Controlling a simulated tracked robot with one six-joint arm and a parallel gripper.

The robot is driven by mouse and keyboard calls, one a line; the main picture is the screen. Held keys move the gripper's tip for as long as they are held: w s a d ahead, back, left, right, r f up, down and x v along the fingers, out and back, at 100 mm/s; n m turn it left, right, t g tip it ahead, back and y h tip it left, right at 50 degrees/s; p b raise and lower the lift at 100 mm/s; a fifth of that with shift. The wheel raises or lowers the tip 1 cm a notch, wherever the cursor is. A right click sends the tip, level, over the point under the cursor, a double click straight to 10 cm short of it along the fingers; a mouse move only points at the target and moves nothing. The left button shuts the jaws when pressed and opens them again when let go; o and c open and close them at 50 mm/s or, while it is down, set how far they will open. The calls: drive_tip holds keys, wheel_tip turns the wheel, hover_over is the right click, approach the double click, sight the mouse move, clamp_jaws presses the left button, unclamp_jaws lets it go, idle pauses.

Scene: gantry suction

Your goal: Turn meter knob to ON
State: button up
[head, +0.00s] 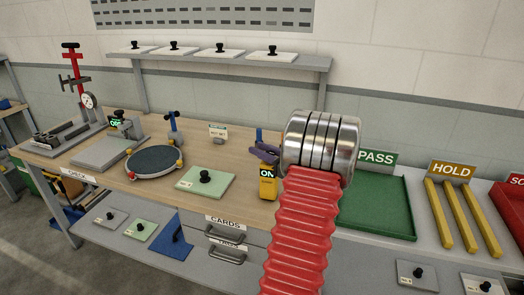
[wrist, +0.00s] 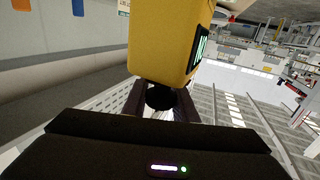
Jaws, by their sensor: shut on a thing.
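The yellow meter (head: 267,189) stands on the bench in the head view, and its display reads ON. In the wrist view the meter (wrist: 165,45) fills the upper middle, with part of its lit display at its right edge. My gripper (head: 264,152) is at the top of the meter, left of my silver wrist and red sleeve. In the wrist view my gripper (wrist: 159,100) is shut on the dark round knob (wrist: 160,97), which sits between the fingers against the meter. The knob's pointer cannot be made out.
A green plate (head: 205,182) with a black knob lies left of the meter. A round dark turntable (head: 155,161) is farther left. A green PASS tray (head: 375,208) and yellow HOLD bars (head: 463,213) lie to the right. A shelf (head: 215,59) runs above the bench.

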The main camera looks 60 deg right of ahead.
drive_tip(key=shift+a+n+y, duration=0.15)
drive_tip(key=shift+n+y, duration=0.3)
drive_tip(key=shift+y, duration=0.25)
drive_tip(key=shift+a+n+y, duration=0.15)
drive_tip(key=shift+n+y, duration=0.3)
drive_tip(key=shift+y, duration=0.25)
drive_tip(key=o, duration=1.1)
drive_tip(key=s, duration=1.3)
drive_tip(key=shift+s+a, duration=0.35)
drive_tip(key=shift+a, duration=0.05)
